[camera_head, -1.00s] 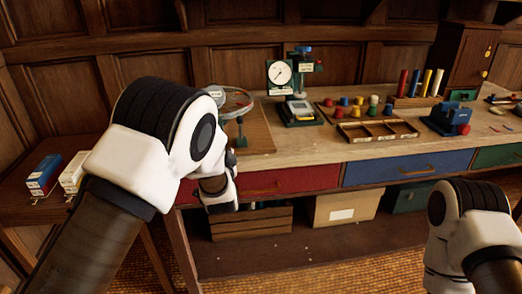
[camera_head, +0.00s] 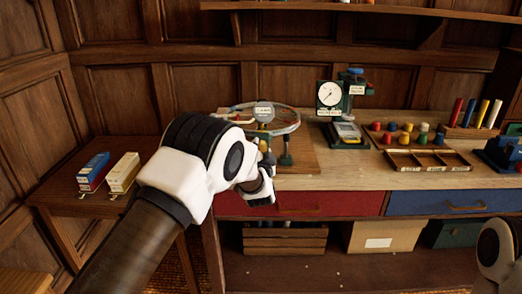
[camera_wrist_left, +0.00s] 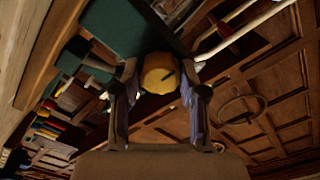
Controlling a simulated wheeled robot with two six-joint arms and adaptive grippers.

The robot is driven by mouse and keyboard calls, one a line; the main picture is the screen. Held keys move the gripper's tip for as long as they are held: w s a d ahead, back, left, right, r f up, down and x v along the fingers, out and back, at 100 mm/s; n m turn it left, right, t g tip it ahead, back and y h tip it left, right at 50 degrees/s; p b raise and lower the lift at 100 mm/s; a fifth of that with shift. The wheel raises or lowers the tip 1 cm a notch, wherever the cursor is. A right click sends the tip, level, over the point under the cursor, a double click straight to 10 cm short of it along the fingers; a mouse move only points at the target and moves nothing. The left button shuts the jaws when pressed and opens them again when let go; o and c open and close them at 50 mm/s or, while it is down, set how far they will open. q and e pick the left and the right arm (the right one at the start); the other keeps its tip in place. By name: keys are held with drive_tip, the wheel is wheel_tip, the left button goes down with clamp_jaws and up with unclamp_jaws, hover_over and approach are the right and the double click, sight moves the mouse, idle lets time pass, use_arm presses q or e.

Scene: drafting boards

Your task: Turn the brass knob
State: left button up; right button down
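The brass knob (camera_wrist_left: 160,73) is round and yellow with a dark line on its face. It shows in the left wrist view in front of a dark green housing (camera_wrist_left: 128,35). My left gripper (camera_wrist_left: 160,88) is open, with one finger on each side of the knob and small gaps visible. In the head view my left gripper (camera_head: 265,172) is at the bench's front left, just below a small yellow part of the knob (camera_head: 263,146); my wrist hides much of this area. My right gripper is out of the picture; only part of that arm shows at lower right.
A looped track (camera_head: 290,126) stands on a board (camera_head: 302,158) beside the gripper. A dial gauge stand (camera_head: 330,95), coloured pegs (camera_head: 408,128) and a divided tray (camera_head: 428,160) stand to the right. Two model wagons (camera_head: 95,170) are on the left side table.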

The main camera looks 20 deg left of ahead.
use_arm(q)
drive_tip(key=shift+m, duration=0.3)
drive_tip(key=m, duration=0.4)
drive_tip(key=m+p, duration=0.1)
drive_tip(key=m, duration=0.3)
drive_tip(key=shift+a+m, duration=0.1)
drive_tip(key=shift+m, duration=0.2)
drive_tip(key=m, duration=0.4)
drive_tip(key=shift+m, duration=0.3)
drive_tip(key=shift+r+m+p, duration=0.1)
drive_tip(key=shift+m+p, duration=0.35)
drive_tip(key=shift+m, duration=1.45)
drive_tip(key=o, duration=1)
drive_tip(key=shift+o, duration=0.7)
